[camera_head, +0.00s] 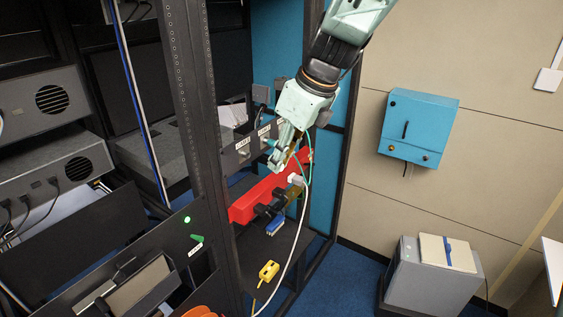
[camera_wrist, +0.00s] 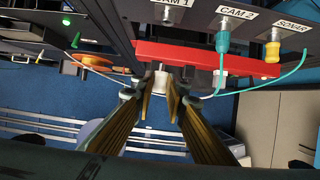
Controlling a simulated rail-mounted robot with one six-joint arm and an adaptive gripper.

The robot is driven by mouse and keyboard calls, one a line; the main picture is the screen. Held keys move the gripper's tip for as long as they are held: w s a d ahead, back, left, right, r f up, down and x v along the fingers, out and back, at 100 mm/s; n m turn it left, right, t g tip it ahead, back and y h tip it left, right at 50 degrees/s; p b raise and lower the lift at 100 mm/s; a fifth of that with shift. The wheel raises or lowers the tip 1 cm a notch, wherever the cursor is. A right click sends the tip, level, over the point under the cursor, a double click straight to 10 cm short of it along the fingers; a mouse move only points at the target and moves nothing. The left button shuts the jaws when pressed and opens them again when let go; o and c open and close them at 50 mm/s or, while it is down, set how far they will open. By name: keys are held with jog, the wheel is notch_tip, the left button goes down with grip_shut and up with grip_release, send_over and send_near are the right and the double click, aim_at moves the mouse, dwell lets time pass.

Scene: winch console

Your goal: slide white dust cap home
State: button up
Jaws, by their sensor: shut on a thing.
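My gripper (camera_wrist: 162,90) is shut on a small pale cylinder (camera_wrist: 160,80), which looks like the white dust cap; the fingers partly hide it. It is below the silver CAM 1 connector (camera_wrist: 172,13) in the wrist view, and I cannot tell whether the two touch. In the head view my gripper (camera_head: 284,153) is in front of the labelled connector panel (camera_head: 238,152), and the cap cannot be made out there. A teal plug (camera_wrist: 222,40) is at CAM 2 and a yellow-tipped connector (camera_wrist: 272,50) at SONAR.
Teal and white cables hang nearby. A black rack post (camera_head: 190,100) stands to the left.

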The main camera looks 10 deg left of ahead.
jog(key=shift+p, duration=0.35)
jog(key=shift+w+a+p, duration=0.45)
jog(key=shift+a+p, duration=0.05)
jog(key=shift+a, duration=0.35)
jog(key=shift+w+a+p, duration=0.45)
jog(key=shift+a, duration=0.35)
jog(key=shift+w+a+p, duration=0.45)
jog(key=shift+a+p, duration=0.05)
jog(key=shift+a, duration=0.35)
jog(key=shift+p, duration=0.8)
dwell(1.3)
jog(key=shift+w+a, duration=0.3)
jog(key=shift+a, duration=0.25)
jog(key=shift+w+a, duration=0.3)
jog(key=shift+a, duration=0.25)
dwell(1.0)
jog(key=o, duration=0.8)
jog(key=shift+r, duration=0.1)
